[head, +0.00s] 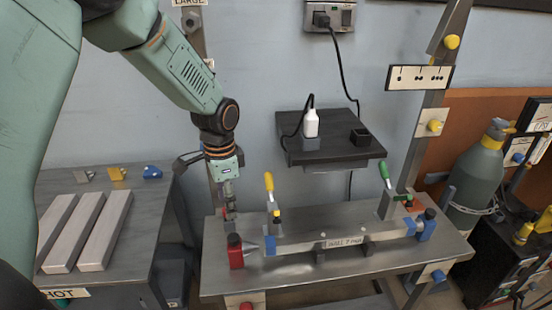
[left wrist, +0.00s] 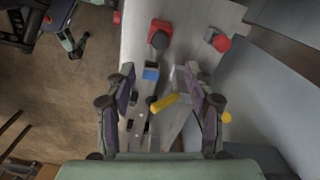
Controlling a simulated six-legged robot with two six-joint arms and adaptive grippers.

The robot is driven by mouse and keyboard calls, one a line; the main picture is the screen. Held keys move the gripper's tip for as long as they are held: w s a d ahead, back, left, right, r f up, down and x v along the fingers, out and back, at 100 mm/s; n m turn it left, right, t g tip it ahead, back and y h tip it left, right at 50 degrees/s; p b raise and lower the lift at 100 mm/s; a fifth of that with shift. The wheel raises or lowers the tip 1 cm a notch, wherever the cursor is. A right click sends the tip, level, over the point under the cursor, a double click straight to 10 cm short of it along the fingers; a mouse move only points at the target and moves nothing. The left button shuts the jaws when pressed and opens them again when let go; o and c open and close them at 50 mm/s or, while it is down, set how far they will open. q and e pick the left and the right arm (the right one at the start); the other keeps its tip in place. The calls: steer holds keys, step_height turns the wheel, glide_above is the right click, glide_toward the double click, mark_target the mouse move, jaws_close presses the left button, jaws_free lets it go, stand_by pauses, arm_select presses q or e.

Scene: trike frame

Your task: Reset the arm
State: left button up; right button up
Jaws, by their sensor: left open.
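My left arm (head: 180,70) comes in from the upper left in the head view and reaches down to the left end of the metal bench. My left gripper (head: 229,190) hangs above that end, behind the red block (head: 235,251) and left of the yellow-handled clamp (head: 269,190). In the left wrist view, my left gripper (left wrist: 160,85) has its fingers spread with nothing held. The yellow handle (left wrist: 163,103) shows between and below the fingers, at a distance I cannot tell. My right gripper is in neither view.
The metal bench (head: 225,282) holds a labelled bar (head: 343,242) and a green-handled clamp (head: 386,178). Pale bars (head: 104,230) lie on the left table. A gas cylinder (head: 478,175) stands right.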

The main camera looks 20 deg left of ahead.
arm_select(q)
steer(key=w+d+f+n+t+h, duration=0.1)
steer(key=w+d+f+n+t, duration=0.15)
steer(key=d+n+t, duration=0.2)
steer(key=s+d+f+n, duration=0.3)
steer(key=s+d+f, duration=0.1)
steer(key=s+f, duration=0.4)
steer(key=s+f+g, duration=0.2)
steer(key=s+f, duration=0.2)
steer(key=s, duration=0.8)
steer(key=s+d+f+n+g, duration=0.1)
steer(key=s+f, duration=0.3)
steer(key=s, duration=0.9)
steer(key=shift+s+g+y, duration=0.15)
steer(key=shift+g+y, duration=0.25)
steer(key=shift+g, duration=0.35)
steer(key=shift+f+n, duration=0.1)
steer(key=shift+n, duration=0.15)
steer(key=shift+c, duration=0.5)
